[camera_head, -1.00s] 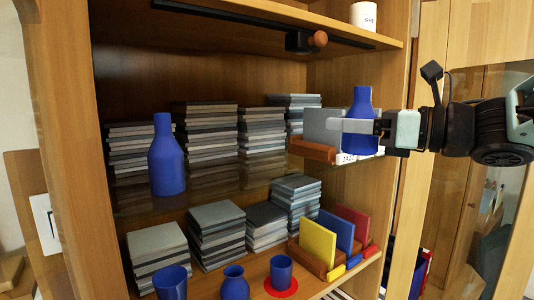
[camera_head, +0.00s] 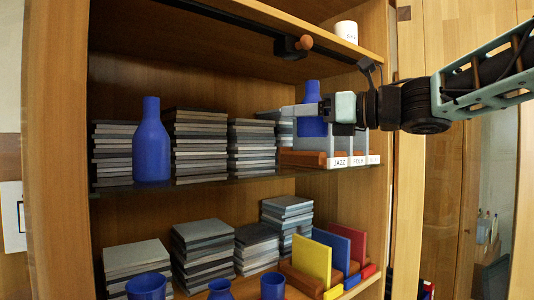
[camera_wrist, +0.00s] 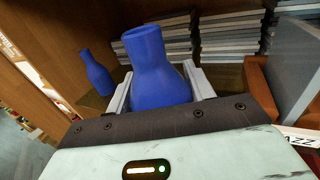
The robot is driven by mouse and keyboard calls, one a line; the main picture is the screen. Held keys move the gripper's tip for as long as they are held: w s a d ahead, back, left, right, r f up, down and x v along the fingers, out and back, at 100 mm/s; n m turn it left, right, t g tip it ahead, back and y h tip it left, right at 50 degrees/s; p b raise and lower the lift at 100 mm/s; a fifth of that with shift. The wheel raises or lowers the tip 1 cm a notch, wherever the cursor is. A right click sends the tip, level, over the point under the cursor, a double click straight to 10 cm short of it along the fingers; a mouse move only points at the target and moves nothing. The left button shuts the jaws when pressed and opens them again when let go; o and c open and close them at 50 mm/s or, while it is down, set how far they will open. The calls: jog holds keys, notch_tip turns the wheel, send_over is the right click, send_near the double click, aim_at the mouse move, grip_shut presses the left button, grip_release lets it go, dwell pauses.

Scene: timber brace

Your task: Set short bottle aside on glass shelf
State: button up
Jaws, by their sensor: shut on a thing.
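A short blue bottle (camera_head: 312,122) is held in my gripper (camera_head: 311,110), whose two grey fingers are shut around it. In the wrist view the bottle (camera_wrist: 158,75) stands upright between the fingers, its open neck facing the camera. In the head view it is in front of the wooden record holder on the right of the glass shelf (camera_head: 200,182). Its base is hard to make out, so I cannot tell whether it touches the shelf. A taller blue bottle (camera_head: 152,145) stands at the left end of the glass shelf; it also shows in the wrist view (camera_wrist: 97,73).
Stacks of grey cases (camera_head: 201,142) line the back of the glass shelf. The wooden holder (camera_head: 303,158) with labelled grey dividers is at right. Below are blue cups (camera_head: 272,286) and coloured dividers (camera_head: 311,260). A white mug (camera_head: 346,31) stands above. The front middle of the glass shelf is clear.

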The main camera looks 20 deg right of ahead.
jog(key=w+a+p, duration=0.1)
jog(key=w, duration=0.2)
jog(key=w+a+f+p, duration=0.1)
jog(key=w+p, duration=0.1)
jog(key=w, duration=0.1)
jog(key=w+a+f+p, duration=0.1)
jog(key=w+a+p, duration=0.1)
jog(key=w, duration=0.2)
jog(key=shift+w, duration=0.1)
notch_tip(320, 180, down, 4)
jog(key=shift+r+p, duration=0.1)
jog(key=shift+p, duration=0.75)
jog(key=shift+w+a+f+p, duration=0.15)
jog(key=shift+f+p, duration=0.25)
jog(key=shift+p, duration=0.15)
jog(key=shift+f, duration=0.15)
jog(key=shift+f+b, duration=0.15)
jog(key=shift+b, duration=0.25)
jog(key=o, duration=1.1)
